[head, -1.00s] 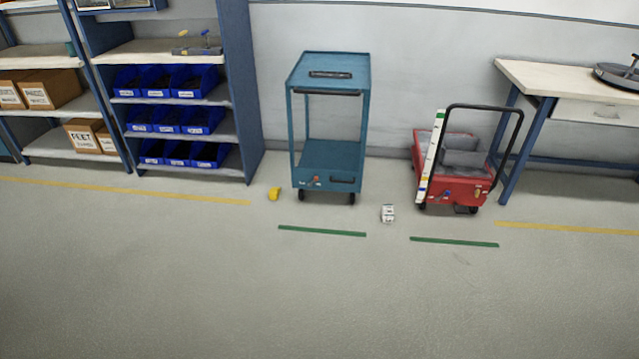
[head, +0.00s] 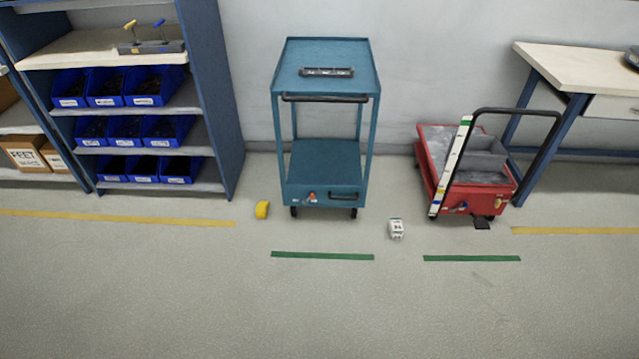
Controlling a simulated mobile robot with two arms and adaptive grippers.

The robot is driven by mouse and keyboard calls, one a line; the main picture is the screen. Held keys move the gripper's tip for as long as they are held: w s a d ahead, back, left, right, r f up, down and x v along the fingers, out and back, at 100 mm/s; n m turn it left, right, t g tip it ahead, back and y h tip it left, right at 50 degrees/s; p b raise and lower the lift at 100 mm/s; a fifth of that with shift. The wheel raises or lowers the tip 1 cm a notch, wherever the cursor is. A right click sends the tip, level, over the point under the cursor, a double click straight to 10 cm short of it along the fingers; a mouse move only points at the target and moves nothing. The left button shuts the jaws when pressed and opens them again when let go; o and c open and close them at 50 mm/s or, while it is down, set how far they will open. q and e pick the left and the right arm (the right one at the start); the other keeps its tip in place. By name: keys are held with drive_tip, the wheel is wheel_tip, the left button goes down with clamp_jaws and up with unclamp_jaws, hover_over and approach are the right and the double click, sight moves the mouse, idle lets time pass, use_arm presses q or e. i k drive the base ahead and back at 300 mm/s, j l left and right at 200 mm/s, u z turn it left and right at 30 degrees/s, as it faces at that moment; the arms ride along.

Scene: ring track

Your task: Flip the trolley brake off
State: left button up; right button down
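A blue trolley (head: 327,160) stands upright against the back wall, with a black handle bar (head: 325,98) along its top front edge. A small red lever or knob (head: 312,197) sits on its lower front panel, left of a black pull. A red cart (head: 462,175) with a black push handle stands to the right. It has small blue and yellow fittings on its front and a dark pedal-like part (head: 481,223) low at the front. Which of these parts is the brake I cannot tell for sure. Neither of my grippers shows.
A yellow object (head: 262,210) and a small white box (head: 396,228) lie on the floor either side of the blue trolley. A shelf with blue bins (head: 141,130) stands left, a workbench (head: 575,70) right. The floor in front is clear past the green strips (head: 322,255).

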sight(313, 196)
drive_tip(key=i+j, duration=0.25)
drive_tip(key=i, duration=0.3)
drive_tip(key=i+j+z, duration=0.1)
drive_tip(key=i+j, duration=0.15)
drive_tip(key=i, duration=0.25)
drive_tip(key=i+j, duration=0.3)
drive_tip(key=i, duration=0.25)
drive_tip(key=i+j+z, duration=0.1)
drive_tip(key=i+j, duration=0.15)
drive_tip(key=i, duration=0.25)
